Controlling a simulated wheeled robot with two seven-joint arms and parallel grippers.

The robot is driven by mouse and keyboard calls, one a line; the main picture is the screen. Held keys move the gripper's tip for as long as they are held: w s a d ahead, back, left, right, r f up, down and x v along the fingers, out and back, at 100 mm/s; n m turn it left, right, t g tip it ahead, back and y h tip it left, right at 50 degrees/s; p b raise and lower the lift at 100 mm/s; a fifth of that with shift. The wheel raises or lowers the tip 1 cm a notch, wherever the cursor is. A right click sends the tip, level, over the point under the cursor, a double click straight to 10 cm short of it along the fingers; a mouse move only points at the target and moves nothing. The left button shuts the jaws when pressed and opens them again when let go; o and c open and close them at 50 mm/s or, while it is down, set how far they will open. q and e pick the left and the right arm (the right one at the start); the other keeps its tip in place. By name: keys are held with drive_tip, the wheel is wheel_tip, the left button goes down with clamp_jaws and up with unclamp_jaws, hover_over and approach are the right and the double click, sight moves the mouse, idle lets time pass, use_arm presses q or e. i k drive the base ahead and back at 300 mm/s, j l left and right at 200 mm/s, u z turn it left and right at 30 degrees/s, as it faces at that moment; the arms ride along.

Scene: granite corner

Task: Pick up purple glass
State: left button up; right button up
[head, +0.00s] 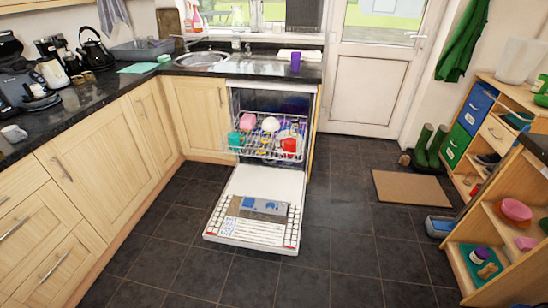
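A purple glass (295,62) stands upright on the dark granite counter (262,68), near its right end and above the open dishwasher. It is small in the head view and nothing hides it. Neither of my grippers is in view.
The dishwasher door (262,185) hangs open over the floor below the glass, with a loaded rack (265,145) above it. A sink (203,59) lies left of the glass. A shelf unit (505,230) stands at the right. Floor between (345,240) is clear.

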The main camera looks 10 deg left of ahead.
sight(296, 56)
drive_tip(key=i+l+z, duration=0.1)
drive_tip(key=i+z, duration=0.15)
drive_tip(key=i, duration=0.2)
drive_tip(key=i+z, duration=0.25)
drive_tip(key=i, duration=0.95)
drive_tip(key=i+l, duration=0.1)
drive_tip(key=i, duration=0.6)
drive_tip(key=u, duration=0.05)
